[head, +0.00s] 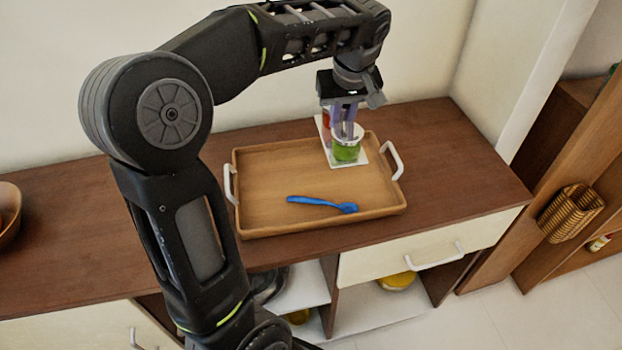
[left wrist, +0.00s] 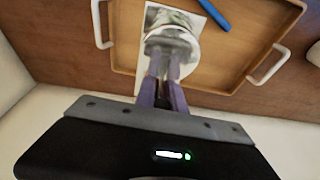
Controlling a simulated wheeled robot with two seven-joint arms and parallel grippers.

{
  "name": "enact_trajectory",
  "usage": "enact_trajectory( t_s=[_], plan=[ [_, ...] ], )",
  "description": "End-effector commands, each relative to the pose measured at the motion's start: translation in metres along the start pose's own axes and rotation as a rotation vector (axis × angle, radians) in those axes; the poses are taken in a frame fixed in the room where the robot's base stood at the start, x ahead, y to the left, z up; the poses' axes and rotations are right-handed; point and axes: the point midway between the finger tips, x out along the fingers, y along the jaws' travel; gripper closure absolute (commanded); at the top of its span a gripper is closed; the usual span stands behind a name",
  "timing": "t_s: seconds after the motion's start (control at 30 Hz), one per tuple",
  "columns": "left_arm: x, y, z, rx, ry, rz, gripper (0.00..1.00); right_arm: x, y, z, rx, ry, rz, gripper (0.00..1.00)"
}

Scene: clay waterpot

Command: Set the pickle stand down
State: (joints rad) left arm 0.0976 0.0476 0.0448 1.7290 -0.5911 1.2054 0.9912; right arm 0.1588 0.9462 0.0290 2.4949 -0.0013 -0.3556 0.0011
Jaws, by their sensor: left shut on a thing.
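The pickle stand (head: 333,161) has a white flat base, a green jar (head: 346,153) and a red part (head: 326,121) behind. My left gripper (head: 345,128) points down from above and is shut on the stand; its purple fingers hide the exact grip point. The stand is over the back right of the wooden tray (head: 262,190), overlapping the tray's back rim. I cannot tell whether its base touches the tray. In the left wrist view, the white base (left wrist: 195,53) and purple fingers (left wrist: 168,65) show close together. My right gripper is not in view.
A blue spoon (head: 322,203) lies in the tray's front half. White handles (head: 392,160) stand at the tray's ends. The tray's left part is bare. A bowl (head: 8,212) sits at the far left of the brown counter (head: 460,165). A wall stands behind.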

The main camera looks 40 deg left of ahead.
Motion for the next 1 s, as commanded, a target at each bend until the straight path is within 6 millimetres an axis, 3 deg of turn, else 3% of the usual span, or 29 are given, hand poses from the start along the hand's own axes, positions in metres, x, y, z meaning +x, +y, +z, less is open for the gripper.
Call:
enact_trajectory(
  t_s=[0.17, 0.4, 0.8, 1.0],
  plan=[
    [0.015, 0.0, 0.004, 0.0, 0.0, -0.001, 1.0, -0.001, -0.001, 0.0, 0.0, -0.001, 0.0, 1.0],
    [0.053, 0.0, 0.015, -0.001, 0.0, -0.001, 1.0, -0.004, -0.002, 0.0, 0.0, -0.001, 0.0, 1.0],
    [0.061, 0.0, 0.016, -0.001, 0.002, 0.0, 1.0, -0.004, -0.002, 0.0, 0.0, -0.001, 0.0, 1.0],
    [0.082, 0.0, 0.022, -0.001, 0.0, -0.002, 1.0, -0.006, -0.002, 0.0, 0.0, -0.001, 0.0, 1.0]
  ],
)
